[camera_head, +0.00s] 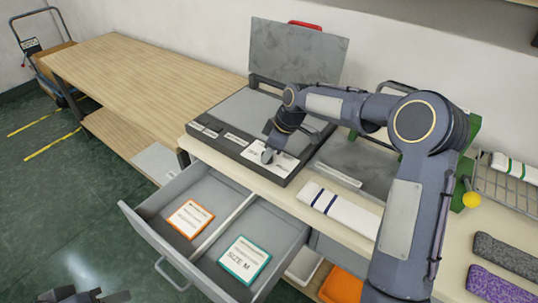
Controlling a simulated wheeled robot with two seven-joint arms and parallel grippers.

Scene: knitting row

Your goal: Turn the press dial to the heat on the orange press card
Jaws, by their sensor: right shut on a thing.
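The press (240,147) stands on the bench with its grey lid (296,50) raised. The press dial (267,157) is a small grey knob on a white label plate at the press's front right. My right gripper (271,149) reaches down to the dial and is shut on it; the arm hides part of the press. The dial's markings are too small to read. The orange press card (189,219) is an orange-edged white card lying in the left compartment of the open drawer; its print is unreadable here. My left gripper (95,297) shows only partly at the bottom edge.
The open drawer (158,254) juts out below the press, with a teal-edged "SIZE M" card (243,260) in its right compartment. A striped white knit piece (337,207) lies right of the press. Grey and purple knits lie far right. The left bench (140,75) is clear.

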